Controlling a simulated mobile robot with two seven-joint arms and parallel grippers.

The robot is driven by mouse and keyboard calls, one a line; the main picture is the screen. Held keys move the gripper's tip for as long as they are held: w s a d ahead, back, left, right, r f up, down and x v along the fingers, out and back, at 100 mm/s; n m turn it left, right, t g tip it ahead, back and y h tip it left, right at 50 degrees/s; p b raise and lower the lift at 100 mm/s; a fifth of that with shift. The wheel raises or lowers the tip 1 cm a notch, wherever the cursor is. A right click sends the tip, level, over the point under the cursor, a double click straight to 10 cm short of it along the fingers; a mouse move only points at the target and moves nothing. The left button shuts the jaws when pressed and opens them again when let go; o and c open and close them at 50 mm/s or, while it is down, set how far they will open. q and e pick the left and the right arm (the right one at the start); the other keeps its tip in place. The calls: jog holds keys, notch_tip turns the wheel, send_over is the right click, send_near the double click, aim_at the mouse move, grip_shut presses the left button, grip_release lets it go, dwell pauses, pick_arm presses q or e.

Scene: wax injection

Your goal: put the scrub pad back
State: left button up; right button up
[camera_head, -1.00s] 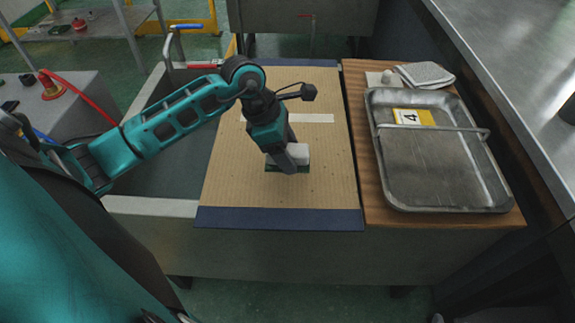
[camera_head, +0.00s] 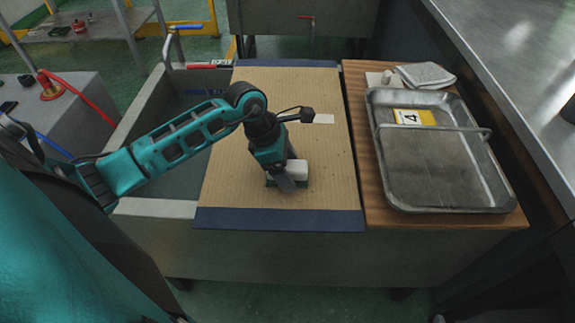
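The scrub pad (camera_head: 293,167) is a small block with a white top and a dark green underside. It is over the near middle of the tan ribbed board (camera_head: 240,150); I cannot tell whether it touches the board. My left gripper (camera_head: 285,179) points down at the pad, its fingers around the pad and partly hiding it. It looks shut on the pad, which has moved along with it. My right gripper is not in view.
A metal tray (camera_head: 440,175) with a number 4 card (camera_head: 414,117) is on the wooden board (camera_head: 375,212) at right. A folded cloth (camera_head: 425,75) and a small white item (camera_head: 387,77) lie behind it. A grey sink (camera_head: 188,90) is at left.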

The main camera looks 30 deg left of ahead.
pick_arm(q)
jog(key=shift+o, duration=0.9)
jog(key=shift+r, duration=0.2)
jog(key=p+v, duration=0.1)
jog(key=v, duration=0.9)
jog(key=shift+a+r, duration=0.1)
jog(key=shift+r, duration=0.2)
jog(key=shift+s+a+r, duration=0.15)
jog(key=shift+s+r, duration=0.05)
jog(key=shift+r, duration=0.45)
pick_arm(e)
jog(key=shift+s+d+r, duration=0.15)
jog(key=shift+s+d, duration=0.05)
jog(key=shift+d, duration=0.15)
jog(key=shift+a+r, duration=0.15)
